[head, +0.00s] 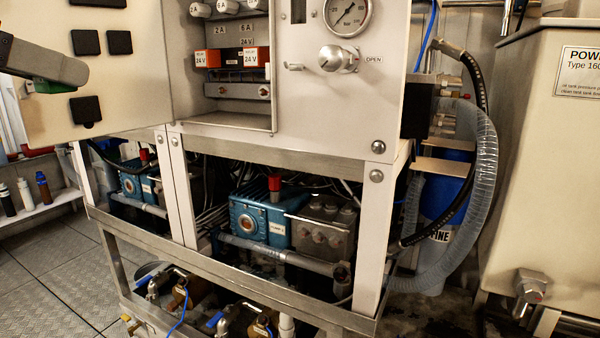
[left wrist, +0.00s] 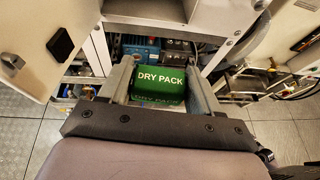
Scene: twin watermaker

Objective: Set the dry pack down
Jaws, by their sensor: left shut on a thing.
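The dry pack (left wrist: 160,83) is a green block with white lettering. In the left wrist view it sits between the two grey fingers of my left gripper (left wrist: 160,76), which is shut on it. In the head view my left gripper (head: 45,80) is at the upper left, in front of the open cabinet door. Only a green sliver of the dry pack (head: 54,87) shows there, below the grey gripper parts. The pack is held in the air. My right gripper is in neither view.
The open door (head: 130,100) stands close behind the gripper. A steel frame (head: 250,275) holds blue pumps (head: 258,222). A shelf (head: 45,208) with several bottles is at the left, above chequered floor (head: 45,270). A clear hose (head: 485,170) and a beige tank (head: 540,160) are at the right.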

